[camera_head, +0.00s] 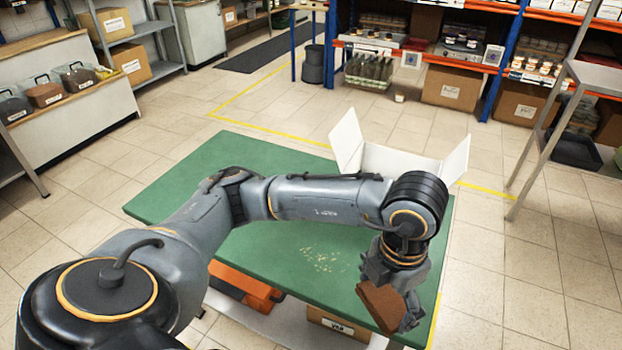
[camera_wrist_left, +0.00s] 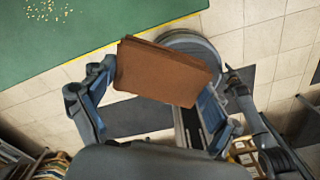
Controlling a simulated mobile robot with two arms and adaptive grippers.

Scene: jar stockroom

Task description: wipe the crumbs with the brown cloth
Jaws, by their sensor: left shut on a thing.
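The brown cloth (camera_head: 382,304) is a folded block held in my left gripper (camera_head: 392,300) at the right front corner of the green table (camera_head: 185,180). In the left wrist view the cloth (camera_wrist_left: 163,75) sits between the two fingers of the left gripper (camera_wrist_left: 155,95), which is shut on it. There the cloth shows beyond the table's edge, over the floor. The crumbs (camera_head: 324,260) are a pale scattered patch on the green top, left of the cloth and apart from it. They also show at the top left of the left wrist view (camera_wrist_left: 48,10). My right gripper is not in view.
A white open box (camera_head: 398,162) with raised flaps stands at the table's far edge, behind my left arm. A cardboard box (camera_head: 338,325) and an orange object (camera_head: 240,287) are below the tabletop. The green top around the crumbs is clear.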

